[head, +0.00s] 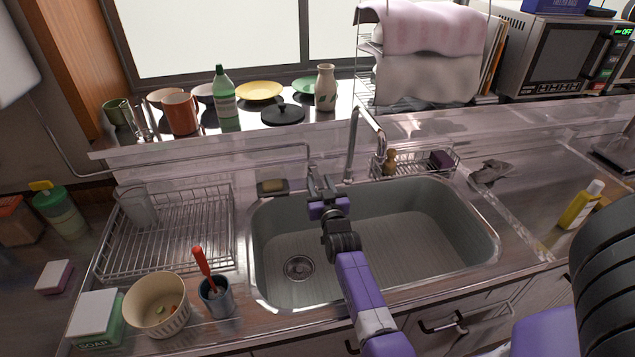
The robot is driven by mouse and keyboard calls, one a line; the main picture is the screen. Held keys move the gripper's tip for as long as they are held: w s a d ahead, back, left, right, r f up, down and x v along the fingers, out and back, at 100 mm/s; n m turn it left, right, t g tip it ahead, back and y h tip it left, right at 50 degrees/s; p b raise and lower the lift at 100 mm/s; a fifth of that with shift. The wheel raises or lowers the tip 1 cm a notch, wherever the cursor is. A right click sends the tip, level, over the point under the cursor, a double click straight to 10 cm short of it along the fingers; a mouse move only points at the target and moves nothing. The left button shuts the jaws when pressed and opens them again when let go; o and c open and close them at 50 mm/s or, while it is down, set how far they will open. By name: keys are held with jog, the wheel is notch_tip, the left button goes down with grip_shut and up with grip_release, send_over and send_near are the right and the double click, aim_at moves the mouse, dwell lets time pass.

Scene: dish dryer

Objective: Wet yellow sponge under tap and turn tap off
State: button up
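The chrome tap (351,145) stands behind the sink, its spout curving to the right and down over the basin. No water stream can be made out. A small block with a yellowish-tan top (272,186) lies on the ledge at the sink's back left; it may be the yellow sponge, but I cannot tell for sure. My gripper (321,182) is over the sink's back edge, just left of the tap's base and right of the block. Its two fingers look apart, with no sponge between them. Whether they touch the tap's fittings is unclear.
The grey sink (420,225) is empty. A wire dish rack (190,250) stands on its left, with a bowl (157,318), a cup with a red-handled brush (216,299) and a soap box (97,320) in front. A wire caddy (410,168) sits behind the sink.

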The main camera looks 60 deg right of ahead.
aim_at(316, 176)
jog(key=shift+b+x, duration=0.4)
jog(key=shift+x, duration=0.9)
grip_shut()
dwell(0.9)
